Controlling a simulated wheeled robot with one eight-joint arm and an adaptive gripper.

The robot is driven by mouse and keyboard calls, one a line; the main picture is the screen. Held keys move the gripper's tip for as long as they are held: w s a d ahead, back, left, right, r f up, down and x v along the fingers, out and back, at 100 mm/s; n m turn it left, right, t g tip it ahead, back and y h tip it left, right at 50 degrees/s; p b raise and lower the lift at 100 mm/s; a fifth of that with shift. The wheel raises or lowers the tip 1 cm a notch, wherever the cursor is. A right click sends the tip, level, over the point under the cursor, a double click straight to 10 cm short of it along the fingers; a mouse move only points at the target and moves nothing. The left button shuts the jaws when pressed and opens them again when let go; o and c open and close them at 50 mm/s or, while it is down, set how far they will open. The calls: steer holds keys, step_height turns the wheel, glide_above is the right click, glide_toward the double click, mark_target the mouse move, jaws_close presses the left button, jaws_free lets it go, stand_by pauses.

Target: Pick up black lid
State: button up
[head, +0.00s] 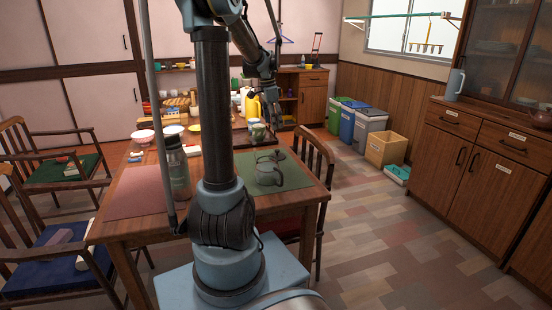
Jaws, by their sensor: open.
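A dark, flat round piece (273,155), which looks like the black lid, lies on the green mat (296,180) on the table, just behind a grey mug (268,175). It is small in the head view, and the mug hides part of it. My gripper (271,120) hangs at the end of my arm, above and beyond the green mat. It is open, and nothing shows between its fingers. It appears apart from the dark piece.
Wooden chairs flank the table (265,208).

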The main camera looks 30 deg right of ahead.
glide_above(277, 151)
steer(key=f, duration=0.9)
steer(key=shift+w+f, duration=0.2)
steer(key=shift+w, duration=0.15)
steer(key=shift+w+d+f, duration=0.1)
steer(key=shift+d+f, duration=0.05)
steer(key=shift+f, duration=1.2)
steer(key=shift+d+f, duration=0.1)
steer(key=shift+f, duration=1.2)
steer(key=c, duration=1)
